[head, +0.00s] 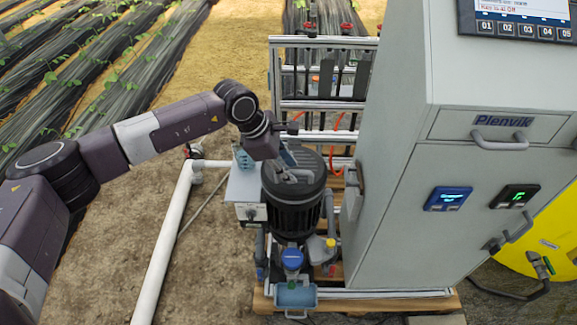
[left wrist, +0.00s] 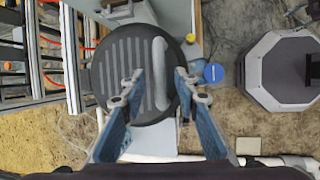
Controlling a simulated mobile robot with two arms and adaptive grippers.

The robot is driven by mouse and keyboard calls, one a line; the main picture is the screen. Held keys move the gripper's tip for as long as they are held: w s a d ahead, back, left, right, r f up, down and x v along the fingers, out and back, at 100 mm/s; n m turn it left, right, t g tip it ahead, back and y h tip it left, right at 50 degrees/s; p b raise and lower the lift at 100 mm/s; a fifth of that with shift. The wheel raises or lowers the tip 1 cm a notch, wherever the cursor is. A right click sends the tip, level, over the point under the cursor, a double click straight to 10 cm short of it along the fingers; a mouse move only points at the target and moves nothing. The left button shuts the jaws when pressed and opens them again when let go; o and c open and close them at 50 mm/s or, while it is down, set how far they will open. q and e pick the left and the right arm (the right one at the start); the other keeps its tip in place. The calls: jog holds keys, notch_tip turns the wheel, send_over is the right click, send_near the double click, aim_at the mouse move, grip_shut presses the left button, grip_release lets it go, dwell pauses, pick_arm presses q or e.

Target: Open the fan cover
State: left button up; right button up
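The fan cover (head: 292,172) is a dark round ribbed cap on top of the upright black motor (head: 293,218), and it appears seated flat. It also shows in the left wrist view (left wrist: 118,68), with a grey bar handle (left wrist: 160,62) across one side. My left gripper (head: 287,160) is over the cover. In the left wrist view its two blue fingers (left wrist: 158,80) are apart, one on each side of the handle, with a gap visible on both sides. Whether the fingertips reach down to handle height is hard to tell. My right gripper is out of view.
The tall grey cabinet (head: 390,220) stands close on the right of the motor. A pipe rack (head: 325,75) is behind. A blue cap (head: 292,257) and a blue tray (head: 296,296) are in front. A white pipe (head: 165,240) runs along open soil on the left.

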pick_arm(q)
jog(key=shift+c, duration=0.7)
grip_shut()
